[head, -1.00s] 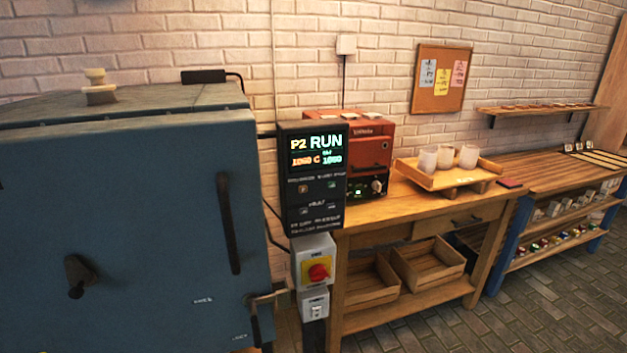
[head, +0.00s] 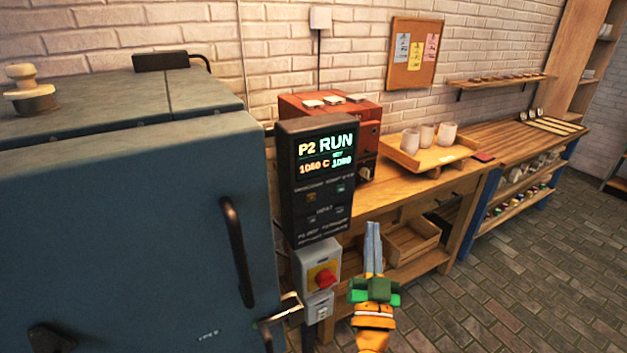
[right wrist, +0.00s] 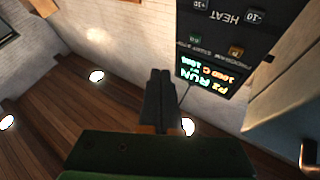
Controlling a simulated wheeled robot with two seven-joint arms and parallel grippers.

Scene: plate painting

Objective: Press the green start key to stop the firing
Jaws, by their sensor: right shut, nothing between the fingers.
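The dark kiln control panel (head: 318,225) stands beside the blue kiln. Its lit display (head: 326,155) reads "P2 RUN" with a temperature in C. The small green key (head: 341,188) sits below the display on the right, and an orange key (head: 311,196) is to its left. My right gripper (head: 372,228) is shut and empty, pointing up just right of the panel's lower part, apart from the keys in the picture. In the right wrist view the panel appears upside down, with the green key (right wrist: 195,39) beyond the shut fingertips (right wrist: 160,72). My left gripper is out of view.
A red emergency-style knob (head: 324,278) on a grey box is below the panel. The blue kiln (head: 130,230) with its dark handle (head: 237,250) fills the left. A wooden bench (head: 410,190) with a tray of white cups (head: 425,158) stands behind. The floor at right is clear.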

